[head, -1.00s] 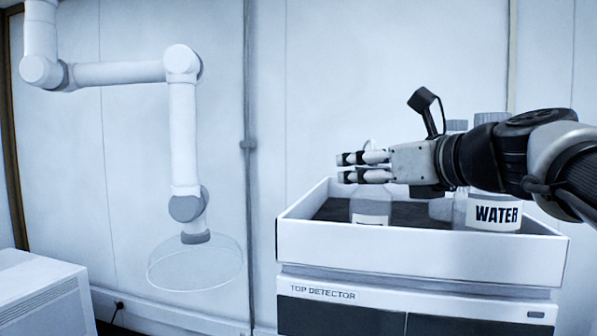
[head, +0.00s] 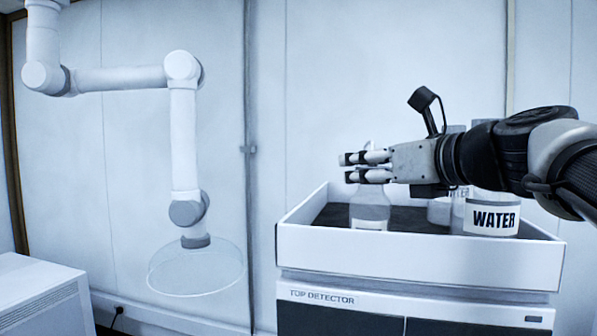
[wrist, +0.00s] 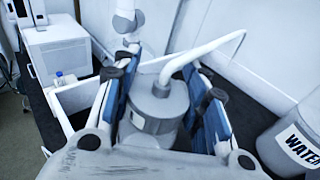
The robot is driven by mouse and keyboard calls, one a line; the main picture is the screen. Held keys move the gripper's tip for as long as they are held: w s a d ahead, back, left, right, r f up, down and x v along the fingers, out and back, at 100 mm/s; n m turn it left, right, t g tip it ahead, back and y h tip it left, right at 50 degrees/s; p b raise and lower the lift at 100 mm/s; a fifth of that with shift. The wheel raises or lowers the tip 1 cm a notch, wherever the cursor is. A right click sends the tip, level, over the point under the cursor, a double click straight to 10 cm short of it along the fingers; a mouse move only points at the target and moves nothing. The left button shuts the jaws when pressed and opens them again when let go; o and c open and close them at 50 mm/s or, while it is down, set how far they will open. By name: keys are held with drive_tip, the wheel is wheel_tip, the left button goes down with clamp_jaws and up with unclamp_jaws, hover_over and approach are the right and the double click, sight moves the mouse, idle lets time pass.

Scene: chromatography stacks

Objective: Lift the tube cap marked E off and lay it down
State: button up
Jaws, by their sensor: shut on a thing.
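My gripper (head: 366,166) reaches in from the right above the white tray, its fingers level. In the wrist view my gripper (wrist: 163,88) has its blue-padded fingers on both sides of a grey round cap (wrist: 153,110) and is shut on it. A pale curved tube (wrist: 200,50) rises from the cap and bends to the right. I cannot make out a letter on the cap. In the head view a clear bottle (head: 370,212) with a white label stands directly below the fingers. The fingers hide its top, so I cannot tell whether cap and bottle touch.
The white tray (head: 420,250) sits on the unit marked TOP DETECTOR (head: 340,297). A WATER bottle (head: 493,220) stands at the tray's right, with other bottles beside it under my arm. A white jointed arm (head: 183,130) hangs at the left. Dark tray floor between the bottles is bare.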

wheel_tip(320, 180, up, 10)
drive_tip(key=p, duration=0.2)
drive_tip(key=shift+s+p, duration=0.1)
drive_tip(key=shift+p, duration=0.25)
drive_tip(key=shift+r, duration=0.15)
drive_tip(key=shift+r, duration=0.1)
drive_tip(key=shift+r, duration=1.9)
